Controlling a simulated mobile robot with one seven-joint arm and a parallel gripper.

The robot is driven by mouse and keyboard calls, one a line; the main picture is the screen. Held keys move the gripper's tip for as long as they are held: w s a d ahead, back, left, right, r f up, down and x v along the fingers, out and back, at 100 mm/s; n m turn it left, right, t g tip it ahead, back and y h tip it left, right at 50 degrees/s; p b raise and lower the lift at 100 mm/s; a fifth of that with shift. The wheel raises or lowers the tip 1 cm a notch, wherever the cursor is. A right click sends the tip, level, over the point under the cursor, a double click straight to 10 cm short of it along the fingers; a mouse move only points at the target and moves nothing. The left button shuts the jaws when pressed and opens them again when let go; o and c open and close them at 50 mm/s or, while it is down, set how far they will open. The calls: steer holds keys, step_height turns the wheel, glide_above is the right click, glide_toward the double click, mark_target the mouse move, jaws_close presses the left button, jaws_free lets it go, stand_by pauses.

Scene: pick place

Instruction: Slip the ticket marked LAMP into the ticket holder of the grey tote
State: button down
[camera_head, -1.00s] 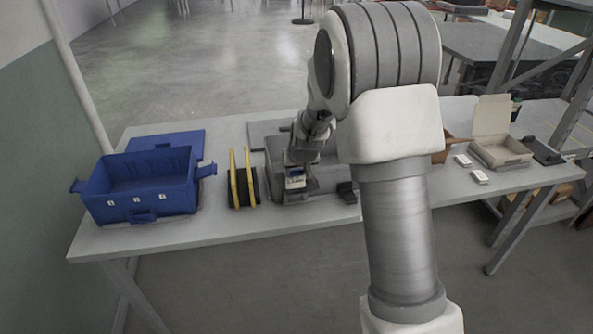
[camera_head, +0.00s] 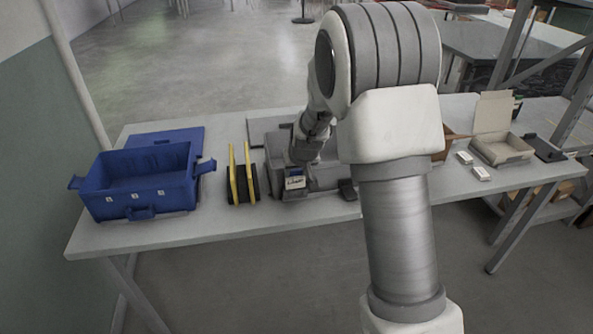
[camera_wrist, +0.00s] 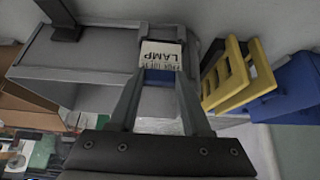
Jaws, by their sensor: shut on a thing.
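The LAMP ticket (camera_head: 295,182) is a small white card with black lettering and a blue band along one edge. It also shows in the wrist view (camera_wrist: 160,54), between my fingertips. My gripper (camera_wrist: 161,77) is shut on the ticket at its blue end. In the head view my gripper (camera_head: 297,163) is at the front of the grey tote (camera_head: 326,178), with the ticket upright before the tote's front wall. The tote's wall also shows in the wrist view (camera_wrist: 85,50). The ticket holder is not clearly seen, and I cannot tell whether the ticket's lower edge is in it.
A blue tote (camera_head: 137,205) with white labels stands at the left. Yellow-and-black upright pieces (camera_head: 242,178) stand close left of the grey tote. A small black object (camera_head: 347,189) lies to its right. Small white boxes (camera_head: 481,173) and an open carton (camera_head: 501,150) are farther right.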

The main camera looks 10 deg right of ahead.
mark_target(296, 182)
steer(key=shift+f+b, duration=1.55)
stand_by(1.1)
steer(key=shift+c, duration=1.4)
jaws_free()
steer(key=shift+c, duration=0.5)
steer(key=shift+r, duration=0.15)
